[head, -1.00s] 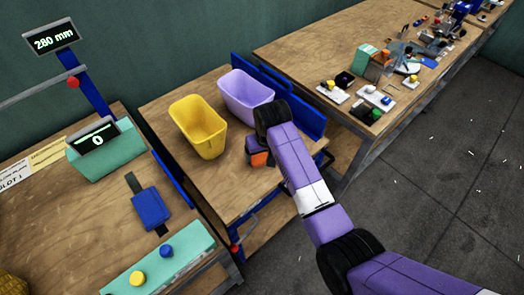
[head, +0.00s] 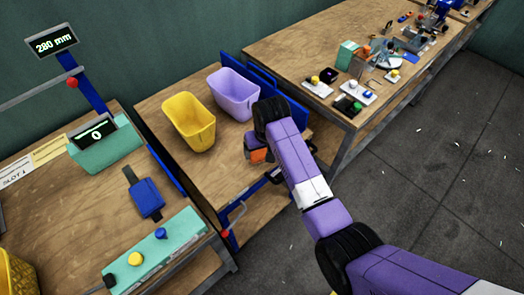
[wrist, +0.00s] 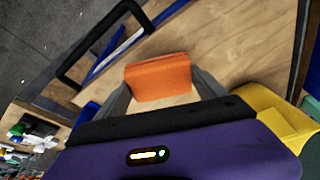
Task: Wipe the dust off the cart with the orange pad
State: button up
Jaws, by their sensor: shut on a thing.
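The orange pad (wrist: 158,77) is between the two fingers of my gripper (wrist: 160,88), which is shut on it. In the head view the pad (head: 259,155) shows below my gripper (head: 262,148), over the right part of the cart near its blue-railed edge. I cannot tell whether the pad touches the cart top. The cart (head: 215,170) has a wooden top and a blue frame with a handle. I cannot make out dust on it; my gripper and arm hide part of its right side.
A yellow bin (head: 190,122) and a lilac bin (head: 234,94) stand at the cart's back. A press bench (head: 60,215) with a teal control box (head: 155,250) is at left. A cluttered workbench (head: 300,50) is at back right. Open floor (head: 440,190) lies at right.

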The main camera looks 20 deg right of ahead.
jog(key=shift+r+p, duration=1.25)
jog(key=shift+r, duration=0.95)
jog(key=shift+f, duration=0.15)
